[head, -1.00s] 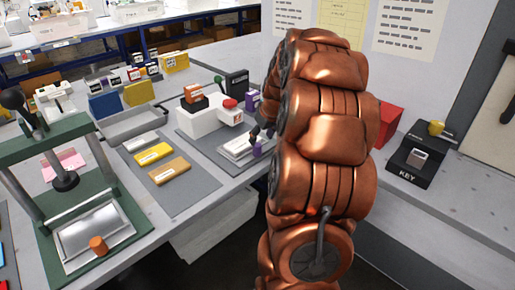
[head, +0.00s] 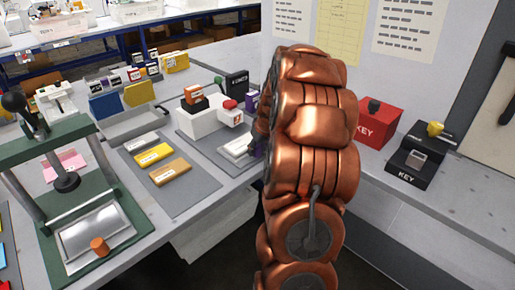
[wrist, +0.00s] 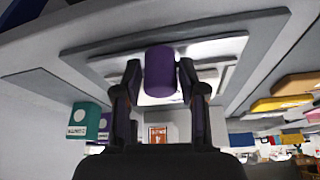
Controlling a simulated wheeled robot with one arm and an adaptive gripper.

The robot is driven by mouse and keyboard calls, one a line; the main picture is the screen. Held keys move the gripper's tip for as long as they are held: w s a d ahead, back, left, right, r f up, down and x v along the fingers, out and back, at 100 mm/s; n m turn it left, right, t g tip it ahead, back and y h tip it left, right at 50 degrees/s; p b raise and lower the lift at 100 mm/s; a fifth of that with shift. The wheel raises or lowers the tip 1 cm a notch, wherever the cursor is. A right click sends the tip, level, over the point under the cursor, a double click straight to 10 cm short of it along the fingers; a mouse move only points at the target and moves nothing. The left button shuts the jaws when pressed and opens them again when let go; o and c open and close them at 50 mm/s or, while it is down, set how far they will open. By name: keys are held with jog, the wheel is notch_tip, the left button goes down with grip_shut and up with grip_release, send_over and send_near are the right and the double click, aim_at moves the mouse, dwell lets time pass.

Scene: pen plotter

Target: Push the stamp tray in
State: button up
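The stamp tray (head: 237,145) is a pale, flat plate with a purple knob, below the red-topped white stamp machine (head: 204,120). In the head view my copper arm hides the gripper and most of the knob. In the wrist view the purple knob (wrist: 160,72) stands between the two dark fingers of my gripper (wrist: 160,80). The fingers flank it closely, with a thin gap showing on the left; firm contact is not visible. The tray (wrist: 205,48) shows behind the knob.
A grey mat with white, yellow and orange blocks (head: 170,172) lies left of the machine. A green press (head: 75,200) stands at the far left. A red KEY box (head: 378,126) and a black KEY block (head: 415,155) are right of my arm.

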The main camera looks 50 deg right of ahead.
aim_at(238, 139)
grip_shut()
jog(key=shift+w, duration=0.1)
jog(key=w+b, duration=0.1)
jog(key=w, duration=0.8)
jog(key=shift+d, duration=0.15)
jog(key=shift+w+r, duration=0.1)
jog(key=shift+w, duration=0.5)
jog(key=shift+o, duration=2.1)
grip_release()
